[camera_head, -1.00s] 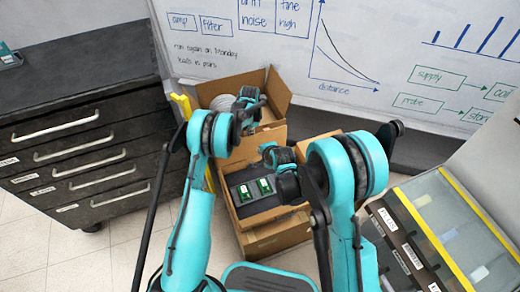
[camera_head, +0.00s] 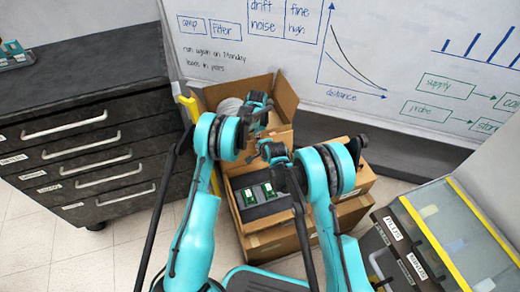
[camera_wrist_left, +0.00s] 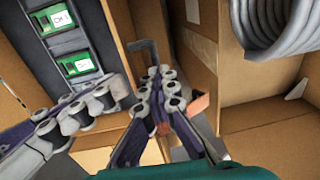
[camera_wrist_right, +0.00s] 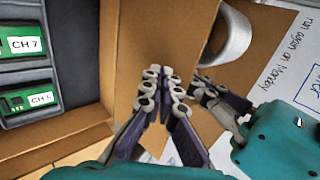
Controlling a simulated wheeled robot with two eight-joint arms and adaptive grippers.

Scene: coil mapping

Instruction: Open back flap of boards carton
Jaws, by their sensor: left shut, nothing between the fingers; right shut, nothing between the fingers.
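The boards carton (camera_head: 283,214) is an open brown box, partly behind my right arm in the head view. My left gripper (camera_head: 256,103) is shut and empty, over the gap between this carton and the coil carton. My right gripper (camera_head: 272,151) is shut and empty beside the carton's back edge; its tips meet by brown cardboard in the right wrist view (camera_wrist_right: 165,72). The back flap's angle is unclear.
The coil carton (camera_head: 284,97), open with a grey coil (camera_head: 229,105) inside, stands behind the boards carton. A whiteboard (camera_head: 395,60) rises behind. A dark drawer cabinet (camera_head: 85,150) is at left, a labelled bin unit (camera_head: 440,235) at right. Both grippers are close together.

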